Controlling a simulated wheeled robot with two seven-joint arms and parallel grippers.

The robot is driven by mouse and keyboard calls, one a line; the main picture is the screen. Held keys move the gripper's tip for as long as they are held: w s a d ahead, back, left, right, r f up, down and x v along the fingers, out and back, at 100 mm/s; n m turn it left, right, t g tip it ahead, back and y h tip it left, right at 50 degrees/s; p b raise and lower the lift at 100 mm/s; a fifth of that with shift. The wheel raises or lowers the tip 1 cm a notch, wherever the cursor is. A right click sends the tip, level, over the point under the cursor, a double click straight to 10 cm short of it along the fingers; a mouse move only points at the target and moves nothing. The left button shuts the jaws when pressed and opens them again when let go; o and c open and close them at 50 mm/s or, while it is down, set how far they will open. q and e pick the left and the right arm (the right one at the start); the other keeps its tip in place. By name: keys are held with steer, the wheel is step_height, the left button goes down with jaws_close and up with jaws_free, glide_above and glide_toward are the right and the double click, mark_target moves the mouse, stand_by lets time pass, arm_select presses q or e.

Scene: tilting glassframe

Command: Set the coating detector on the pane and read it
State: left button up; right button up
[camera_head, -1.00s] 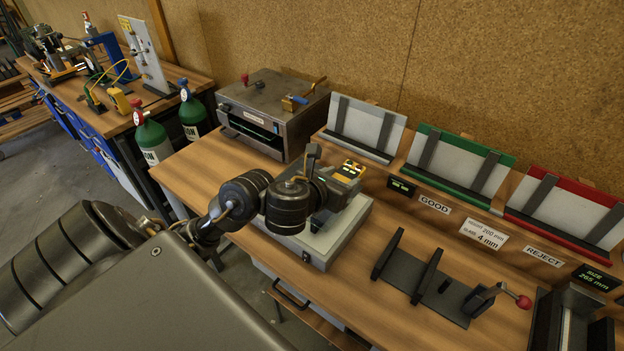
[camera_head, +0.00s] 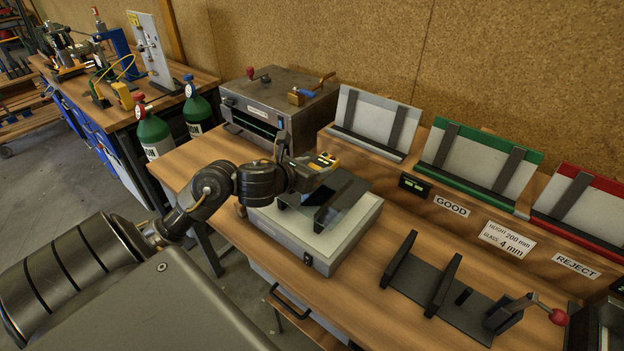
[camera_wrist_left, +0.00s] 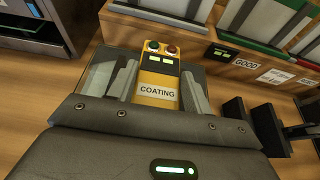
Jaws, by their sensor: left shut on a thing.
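My left gripper (camera_head: 304,168) is shut on the yellow coating detector (camera_head: 322,161), above the back left part of the pale box (camera_head: 262,226). In the left wrist view the detector (camera_wrist_left: 157,92) sits between the two grey fingers, with its COATING label towards me. It has a greenish and a red light on top and lit green bars below them. A dark, see-through pane (camera_head: 344,204) shows on the box between dark supports; part of it (camera_wrist_left: 98,78) shows beside the detector. I cannot tell whether the detector touches it. My right gripper is out of view.
A metal cabinet (camera_head: 280,100) stands behind. White, green (camera_head: 480,155) and red racks line the back right, with GOOD and REJECT signs. A dark clamp fixture (camera_head: 440,290) lies at front right. Bare bench top lies between it and the box.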

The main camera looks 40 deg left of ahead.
arm_select(q)
steer(key=f+b, duration=0.3)
steer(key=f, duration=0.1)
steer(key=shift+w+a+f, duration=0.1)
steer(key=shift+w+a, duration=0.05)
steer(key=shift+a, duration=0.2)
steer(key=o, duration=1.1)
steer(key=shift+c, duration=0.2)
